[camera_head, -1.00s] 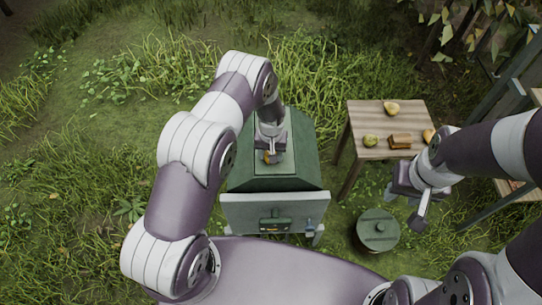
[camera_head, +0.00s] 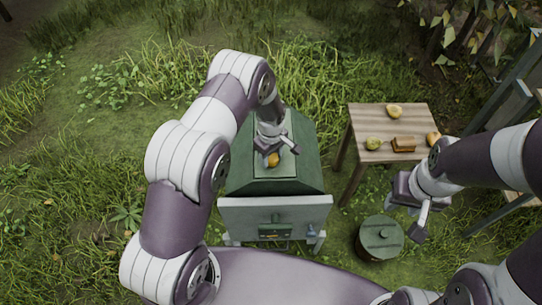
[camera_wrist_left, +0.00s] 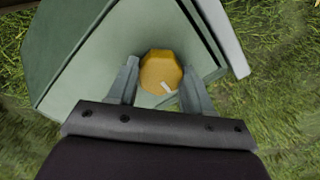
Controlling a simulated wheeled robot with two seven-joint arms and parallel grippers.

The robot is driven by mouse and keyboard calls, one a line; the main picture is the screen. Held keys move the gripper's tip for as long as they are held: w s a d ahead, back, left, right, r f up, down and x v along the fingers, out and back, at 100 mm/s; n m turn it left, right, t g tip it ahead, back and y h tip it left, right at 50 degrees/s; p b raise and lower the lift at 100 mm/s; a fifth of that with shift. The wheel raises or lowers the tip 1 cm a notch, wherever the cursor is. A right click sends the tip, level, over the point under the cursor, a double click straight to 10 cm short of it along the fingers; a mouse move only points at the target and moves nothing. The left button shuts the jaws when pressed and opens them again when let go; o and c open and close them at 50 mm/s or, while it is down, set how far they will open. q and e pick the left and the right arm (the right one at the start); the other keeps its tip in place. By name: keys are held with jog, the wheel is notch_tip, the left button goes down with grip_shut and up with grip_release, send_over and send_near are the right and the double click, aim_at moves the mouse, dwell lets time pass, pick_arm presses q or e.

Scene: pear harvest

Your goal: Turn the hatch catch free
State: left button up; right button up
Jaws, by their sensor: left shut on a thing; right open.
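The hatch catch is a yellow-orange knob (camera_head: 273,160) on the pale green hatch panel (camera_head: 287,168) on top of a green box (camera_head: 300,185). In the left wrist view the knob (camera_wrist_left: 160,70) is faceted, with a short white mark toward its lower right. My left gripper (camera_head: 272,151) is over the hatch and shut on the knob, one finger on each side in the wrist view (camera_wrist_left: 160,85). The gripper hides part of the knob in the head view. My right gripper (camera_head: 408,214) is open and empty, off to the right of the box.
A wooden table (camera_head: 375,120) stands right of the box, with pears (camera_head: 373,143) and a brown block (camera_head: 403,145) on it. A round green lidded container (camera_head: 381,236) stands on the grass below the table. A light board (camera_head: 240,206) runs along the box's near side.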

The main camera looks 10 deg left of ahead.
aim_at(271, 156)
pick_arm(q)
jog(key=shift+w+n, duration=0.1)
jog(key=shift+n, duration=0.5)
jog(key=o, duration=1)
notch_tip(271, 156, up, 13)
jog(key=shift+f+b, duration=0.15)
jog(key=shift+b, duration=0.8)
